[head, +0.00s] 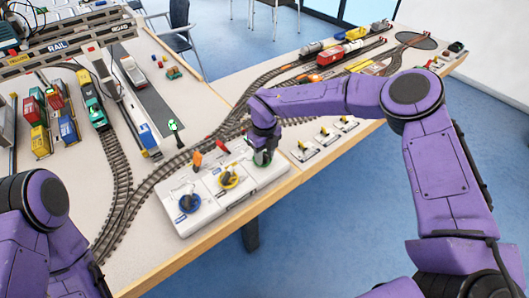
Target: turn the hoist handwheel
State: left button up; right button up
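A white control box (207,210) stands at the table's front edge. On its top are a blue handwheel (188,203), a yellow handwheel (229,179) and a green handwheel (262,159), each with a dark knob or hub. I cannot read which one is labelled for the hoist. My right gripper (263,150) points down onto the green handwheel and covers most of it. Its fingers are too small and hidden to tell whether they grip it. My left arm shows at the lower left, but its gripper is out of view.
The gantry crane (62,45) spans the upper left, with containers (41,140) and a teal locomotive (91,100) below. Small lever switches (303,150) lie to the right.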

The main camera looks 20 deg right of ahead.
grip_shut()
jog(key=m+b, duration=0.2)
jog(key=m, duration=0.1)
jog(key=m+b, duration=0.1)
jog(key=shift+a+f+m, duration=0.1)
jog(key=shift+a+m, duration=0.15)
jog(key=shift+m, duration=0.15)
jog(key=m+b, duration=0.1)
jog(key=m, duration=0.1)
jog(key=m+b, duration=0.2)
jog(key=shift+a+m, duration=0.2)
jog(key=shift+m, duration=0.1)
jog(key=shift+w+r, duration=0.1)
jog(key=shift+r, duration=0.1)
grip_release()
